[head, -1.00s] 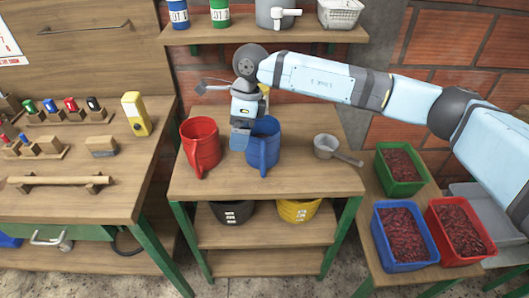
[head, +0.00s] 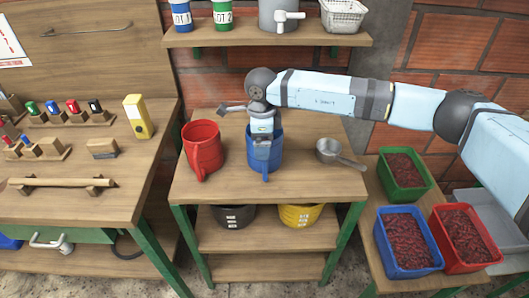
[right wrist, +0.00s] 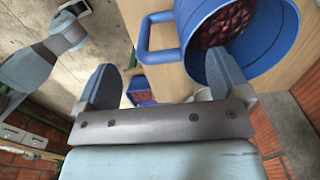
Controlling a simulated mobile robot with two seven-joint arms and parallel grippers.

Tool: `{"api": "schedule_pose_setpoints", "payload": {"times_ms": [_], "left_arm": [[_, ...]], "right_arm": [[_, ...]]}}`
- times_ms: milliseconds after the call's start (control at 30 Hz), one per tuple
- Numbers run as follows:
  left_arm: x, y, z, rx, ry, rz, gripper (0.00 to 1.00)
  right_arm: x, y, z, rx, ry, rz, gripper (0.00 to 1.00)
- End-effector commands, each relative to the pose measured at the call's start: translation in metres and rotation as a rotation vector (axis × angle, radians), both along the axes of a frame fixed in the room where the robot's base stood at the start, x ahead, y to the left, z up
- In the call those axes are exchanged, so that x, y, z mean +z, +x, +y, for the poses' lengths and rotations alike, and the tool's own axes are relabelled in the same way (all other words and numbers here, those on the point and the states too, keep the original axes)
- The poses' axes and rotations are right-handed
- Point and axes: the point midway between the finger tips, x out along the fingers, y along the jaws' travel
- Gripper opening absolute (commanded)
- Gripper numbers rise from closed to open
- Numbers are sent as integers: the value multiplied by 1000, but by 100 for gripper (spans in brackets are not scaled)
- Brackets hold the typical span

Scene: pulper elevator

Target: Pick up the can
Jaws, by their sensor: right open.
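Two open cans with handles stand on the middle table, a red can (head: 202,147) and a blue can (head: 265,155). My right gripper (head: 263,130) is at the blue can's rim in the head view and hides part of it. In the right wrist view, the blue can (right wrist: 270,65) holds dark red cherries. My right gripper (right wrist: 160,62) is open there, with one finger overlapping the can's wall and the other apart beyond the blue handle. I cannot tell whether it touches the can.
A metal scoop (head: 340,153) lies right of the blue can. Green (head: 404,191), blue (head: 381,250) and red (head: 485,262) bins of cherries stand on the lower right table. A shelf (head: 300,37) with "LOT" cans hangs above. The table's front is clear.

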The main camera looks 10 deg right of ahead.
Motion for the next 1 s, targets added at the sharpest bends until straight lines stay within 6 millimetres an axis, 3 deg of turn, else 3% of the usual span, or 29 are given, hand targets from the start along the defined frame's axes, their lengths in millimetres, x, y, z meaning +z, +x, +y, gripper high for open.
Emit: {"api": "schedule_pose_setpoints", "payload": {"times_ms": [300, 533, 867, 1000], "left_arm": [[5, 1, -3, 9, -12, -1, 43], [5, 1, -3, 10, -11, -2, 43], [4, 0, 0, 4, -2, -2, 43], [4, 0, 1, 1, 2, -3, 43]], "right_arm": [[-44, -2, -8, 0, -1, 2, 94], [-47, -1, -8, 0, 0, 1, 94], [-46, -2, -8, 0, 0, 1, 20], [-45, -1, -7, 0, 1, 0, 19]]}}
